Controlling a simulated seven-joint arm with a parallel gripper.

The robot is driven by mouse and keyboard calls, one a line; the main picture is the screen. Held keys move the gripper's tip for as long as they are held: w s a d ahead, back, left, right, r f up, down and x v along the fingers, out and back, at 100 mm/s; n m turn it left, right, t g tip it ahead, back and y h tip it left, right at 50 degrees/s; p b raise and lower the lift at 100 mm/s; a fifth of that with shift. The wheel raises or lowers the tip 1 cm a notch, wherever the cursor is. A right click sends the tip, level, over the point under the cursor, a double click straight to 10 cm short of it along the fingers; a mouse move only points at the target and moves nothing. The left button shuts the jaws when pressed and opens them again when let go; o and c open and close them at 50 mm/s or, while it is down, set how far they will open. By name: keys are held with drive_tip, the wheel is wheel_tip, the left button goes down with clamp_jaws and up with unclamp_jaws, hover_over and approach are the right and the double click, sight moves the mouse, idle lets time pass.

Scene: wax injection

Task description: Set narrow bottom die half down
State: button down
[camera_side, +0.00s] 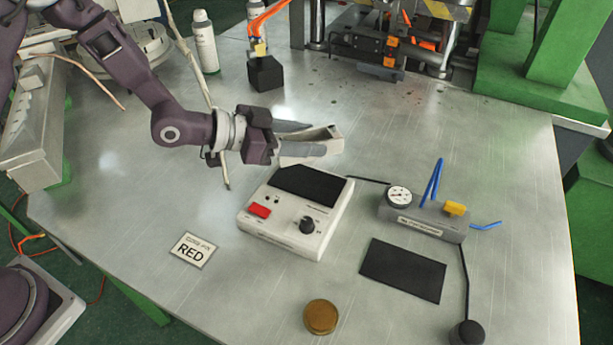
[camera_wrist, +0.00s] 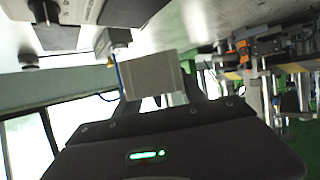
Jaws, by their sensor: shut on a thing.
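The narrow bottom die half (camera_side: 322,136) is a pale grey block in my gripper (camera_side: 308,141). In the side view it is held in the air, seen against the table just behind the white control box. My fingers reach to the right and are shut on the block, partly hiding it. In the wrist view the die half (camera_wrist: 152,74) shows as a plain grey face between my fingers, and nothing is seen touching its far side.
The white control box (camera_side: 262,231) has a dark top panel, a red button and a knob. Right of it are a gauge block (camera_side: 421,222) with blue tubes and a flat black pad (camera_side: 403,270). A press (camera_side: 385,45) stands behind.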

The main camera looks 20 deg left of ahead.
sight(305, 181)
wheel_tip(305, 181, down, 8)
drive_tip(key=shift+f, duration=0.1)
drive_tip(key=c, duration=0.7)
unclamp_jaws()
